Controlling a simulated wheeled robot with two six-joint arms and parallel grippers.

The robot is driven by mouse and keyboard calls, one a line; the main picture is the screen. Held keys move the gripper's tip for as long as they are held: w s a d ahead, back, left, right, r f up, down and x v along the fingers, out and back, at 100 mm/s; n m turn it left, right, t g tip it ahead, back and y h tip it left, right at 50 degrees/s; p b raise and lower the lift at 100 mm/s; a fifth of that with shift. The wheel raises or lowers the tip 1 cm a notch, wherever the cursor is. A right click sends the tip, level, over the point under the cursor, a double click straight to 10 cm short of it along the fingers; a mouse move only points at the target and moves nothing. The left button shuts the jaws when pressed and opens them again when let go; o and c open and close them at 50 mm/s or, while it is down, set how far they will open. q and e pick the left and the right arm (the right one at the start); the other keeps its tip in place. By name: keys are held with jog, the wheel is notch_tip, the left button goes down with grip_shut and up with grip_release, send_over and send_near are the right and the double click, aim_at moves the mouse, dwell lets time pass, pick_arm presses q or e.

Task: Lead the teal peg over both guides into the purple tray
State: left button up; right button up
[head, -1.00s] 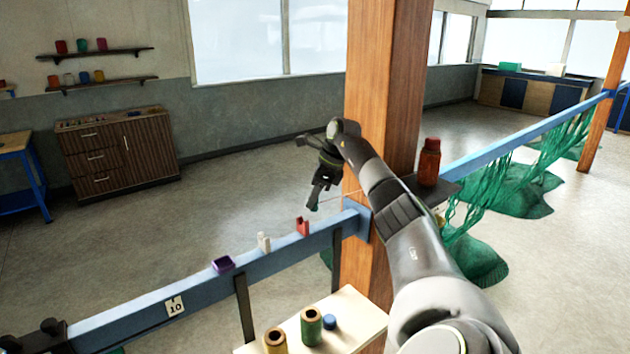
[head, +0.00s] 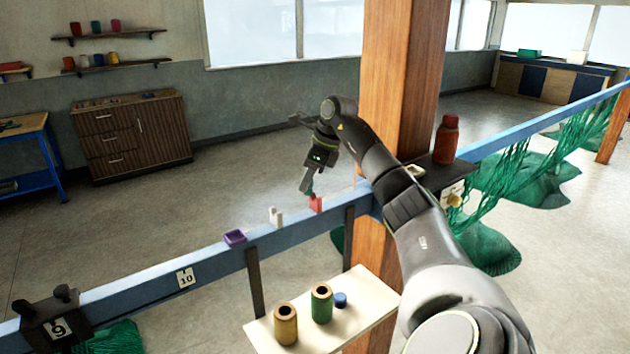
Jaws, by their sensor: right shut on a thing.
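My right gripper (head: 307,188) reaches in over the blue beam and is shut, pointing down. A small bit of teal at its tips looks like the teal peg (head: 313,193); most of it is hidden. The gripper is at the red guide (head: 316,205), at its upper left in the picture; I cannot tell whether they touch. The white guide (head: 276,217) stands on the beam farther left. The purple tray (head: 235,238) sits on the beam left of that, and I see nothing in it. My left gripper is not in view.
The blue beam (head: 213,262) carries the guides and tray. A wooden post (head: 390,90) stands right of the gripper. A red bottle (head: 447,140) stands on a dark shelf. Several spools and a blue piece sit on a pale board (head: 365,300). Green nets hang at right.

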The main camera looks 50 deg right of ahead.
jog(key=shift+w+a+b, duration=0.3)
jog(key=shift+w+a, duration=0.05)
jog(key=shift+a, duration=1.2)
jog(key=shift+w+a+b, duration=0.3)
jog(key=shift+w+a, duration=0.1)
jog(key=shift+a, duration=1.15)
jog(key=shift+w+a+b, duration=0.3)
jog(key=shift+w+a, duration=0.05)
jog(key=shift+a, duration=1.2)
jog(key=shift+w+a, duration=0.45)
jog(key=shift+a, duration=1.4)
jog(key=shift+w+a, duration=0.4)
jog(key=shift+a, duration=1.4)
jog(key=shift+w+a, duration=0.45)
jog(key=shift+a, duration=1.4)
jog(key=shift+f+b, duration=1.5)
jog(key=shift+f, duration=0.85)
jog(key=shift+f, duration=0.25)
jog(key=o, duration=1)
jog(key=shift+r, duration=0.1)
